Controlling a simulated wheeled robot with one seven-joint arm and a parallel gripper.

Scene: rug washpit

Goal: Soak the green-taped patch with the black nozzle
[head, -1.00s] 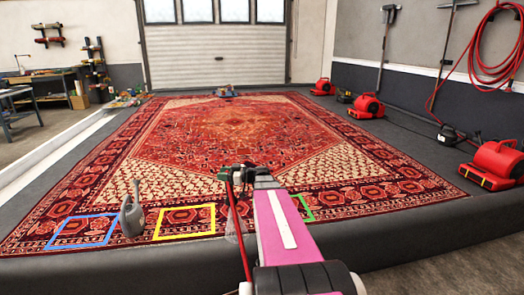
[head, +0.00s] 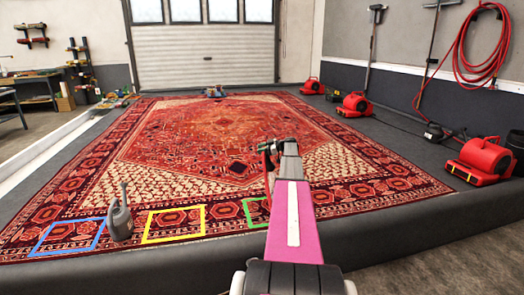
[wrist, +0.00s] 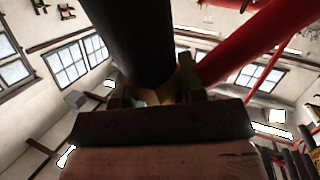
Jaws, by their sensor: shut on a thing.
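The green-taped patch (head: 254,212) is on the rug's near border, with its right part hidden behind my arm. My gripper (head: 273,152) is raised above the rug, seen from behind at the end of my pink arm. In the wrist view my gripper (wrist: 155,88) is shut on the black nozzle (wrist: 130,40), a thick dark tube with a brass-coloured part at the jaws. A red hose (wrist: 250,45) runs beside it, and some red shows at my gripper in the head view. The wrist view faces windows and walls, so the patch is not in it.
The patterned rug (head: 215,160) fills the middle of the floor. A grey watering can (head: 120,220) stands between the blue-taped (head: 68,237) and yellow-taped (head: 174,223) patches. A dark raised edge (head: 400,228) runs along the front. Red blowers (head: 485,160) stand at the right.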

